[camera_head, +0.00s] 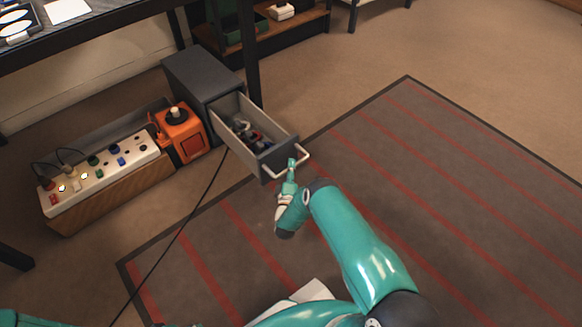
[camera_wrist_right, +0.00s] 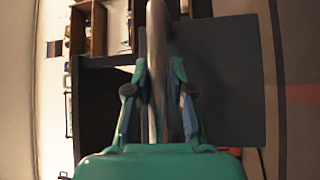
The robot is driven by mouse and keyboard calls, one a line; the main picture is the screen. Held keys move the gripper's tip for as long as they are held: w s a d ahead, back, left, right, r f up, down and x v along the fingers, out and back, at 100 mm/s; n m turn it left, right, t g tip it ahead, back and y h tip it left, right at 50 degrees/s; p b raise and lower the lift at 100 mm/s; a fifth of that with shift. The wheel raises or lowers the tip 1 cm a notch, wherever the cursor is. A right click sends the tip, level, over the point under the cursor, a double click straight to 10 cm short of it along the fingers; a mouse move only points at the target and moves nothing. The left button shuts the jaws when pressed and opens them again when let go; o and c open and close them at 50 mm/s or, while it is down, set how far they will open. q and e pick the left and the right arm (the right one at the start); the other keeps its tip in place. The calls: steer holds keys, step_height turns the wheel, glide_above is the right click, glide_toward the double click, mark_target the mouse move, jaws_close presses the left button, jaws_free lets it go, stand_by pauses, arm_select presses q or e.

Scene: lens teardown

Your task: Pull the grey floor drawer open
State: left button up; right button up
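The grey floor drawer (camera_head: 278,158) stands well open out of its dark grey cabinet (camera_head: 203,76), with its pale inner walls showing. Several small dark, red and light items lie inside it. A light bar handle (camera_head: 303,158) crosses its front. My right gripper (camera_head: 291,164) is at this handle. In the right wrist view the handle bar (camera_wrist_right: 157,70) runs between the two fingers of the right gripper (camera_wrist_right: 159,80), which are closed in close on both sides of it. My left gripper is out of view.
A black cable (camera_head: 182,226) crosses the floor. A table leg (camera_head: 248,52) rises behind the drawer. The striped mat (camera_head: 440,165) is clear at the right.

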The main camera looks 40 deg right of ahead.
steer(key=shift+o, duration=1.3)
steer(key=shift+a+f, duration=0.15)
steer(key=shift+f, duration=0.1)
steer(key=shift+o, duration=0.4)
steer(key=shift+r, duration=0.15)
steer(key=v, duration=0.7)
steer(key=shift+s, duration=0.2)
steer(key=shift+s, duration=0.1)
